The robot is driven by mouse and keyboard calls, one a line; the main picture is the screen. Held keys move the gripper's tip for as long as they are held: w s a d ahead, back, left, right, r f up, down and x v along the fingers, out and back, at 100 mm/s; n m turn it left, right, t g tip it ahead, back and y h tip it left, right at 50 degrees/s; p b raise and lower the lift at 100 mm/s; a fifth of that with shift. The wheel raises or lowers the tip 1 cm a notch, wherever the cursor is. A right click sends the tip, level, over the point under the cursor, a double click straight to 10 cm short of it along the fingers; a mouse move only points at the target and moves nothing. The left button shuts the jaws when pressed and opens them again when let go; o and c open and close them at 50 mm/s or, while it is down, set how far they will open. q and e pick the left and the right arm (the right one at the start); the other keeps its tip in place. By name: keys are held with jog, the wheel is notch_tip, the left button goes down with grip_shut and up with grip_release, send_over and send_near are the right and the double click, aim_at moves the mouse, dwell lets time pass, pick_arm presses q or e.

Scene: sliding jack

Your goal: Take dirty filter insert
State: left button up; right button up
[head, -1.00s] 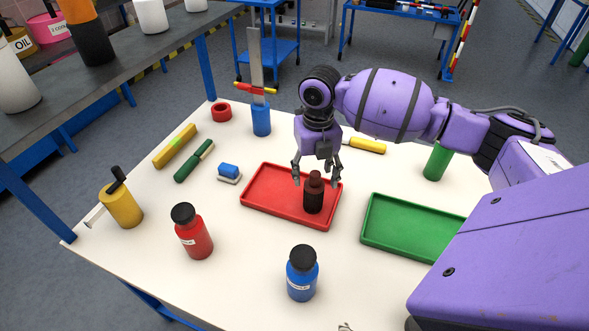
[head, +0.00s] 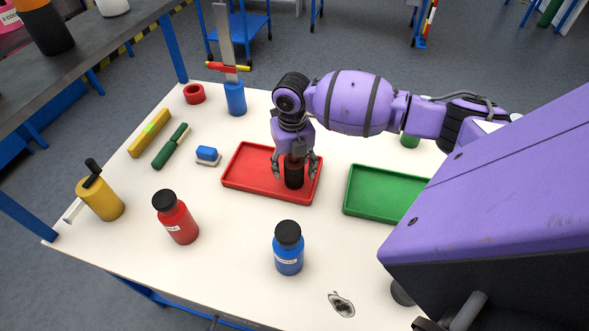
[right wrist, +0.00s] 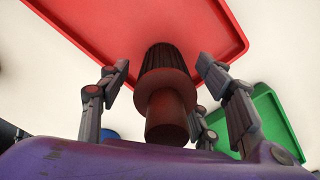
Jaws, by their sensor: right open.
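The dirty filter insert (head: 294,172) is a dark ribbed cylinder with a reddish-brown cap. It stands upright in the red tray (head: 245,183). In the right wrist view the insert (right wrist: 167,100) rises between my fingers, with its ribbed body behind the cap. My right gripper (head: 295,174) is open and its fingers are around the insert, with gaps on both sides in the wrist view. The gripper hides the upper part of the insert in the head view. My left gripper is not in view.
A green tray (head: 375,207) lies to the right. A red bottle (head: 178,220) and a blue bottle (head: 288,252) stand in front.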

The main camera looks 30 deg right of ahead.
jog(key=c, duration=1.2)
jog(key=shift+r, duration=0.1)
